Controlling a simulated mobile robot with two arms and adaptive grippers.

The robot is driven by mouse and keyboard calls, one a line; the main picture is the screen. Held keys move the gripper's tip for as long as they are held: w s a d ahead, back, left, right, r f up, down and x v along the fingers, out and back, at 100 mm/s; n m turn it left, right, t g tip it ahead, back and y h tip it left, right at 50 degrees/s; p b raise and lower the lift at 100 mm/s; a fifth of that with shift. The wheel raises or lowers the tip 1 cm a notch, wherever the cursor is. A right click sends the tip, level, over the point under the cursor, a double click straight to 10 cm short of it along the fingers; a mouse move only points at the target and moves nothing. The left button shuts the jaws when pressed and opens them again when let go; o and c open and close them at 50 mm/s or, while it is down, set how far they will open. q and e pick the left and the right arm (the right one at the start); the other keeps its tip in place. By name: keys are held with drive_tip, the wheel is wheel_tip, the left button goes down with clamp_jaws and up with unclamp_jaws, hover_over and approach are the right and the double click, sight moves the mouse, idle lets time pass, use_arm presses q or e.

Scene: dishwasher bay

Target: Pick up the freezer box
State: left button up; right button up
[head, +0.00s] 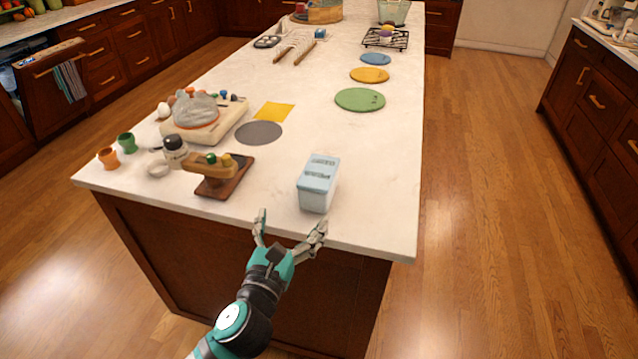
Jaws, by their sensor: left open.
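The freezer box (316,190) is a pale blue-white upright box with a light blue lid and dark marks on its top. It stands on the white island counter (385,215) near the front edge, right of centre. My left gripper (289,224) is open and empty. Its fingers are spread at the counter's front edge, just in front of the box and a little to its left, apart from it. My right gripper is not in view.
Left of the box is a wooden stand on a brown board (226,186). Further left are a shaker (175,152), a green cup (127,142) and an orange cup (108,158). A grey disc (258,133) and a green disc (360,99) lie behind. The counter right of the box is clear.

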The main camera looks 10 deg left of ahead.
use_arm(q)
drive_tip(key=p, duration=0.1)
approach(317, 175)
drive_tip(key=w, duration=0.4)
drive_tip(key=shift+w+a+f, duration=0.15)
drive_tip(key=shift+w+a, duration=0.1)
drive_tip(key=shift+a, duration=0.05)
drive_tip(key=w, duration=0.2)
drive_tip(key=w+d+p, duration=0.1)
drive_tip(key=w, duration=0.1)
drive_tip(key=shift+w, duration=0.75)
drive_tip(key=shift+s, duration=0.1)
drive_tip(key=shift+c, duration=1)
drive_tip(key=c, duration=1.3)
drive_tip(key=shift+c, duration=0.6)
drive_tip(key=shift+r, duration=0.2)
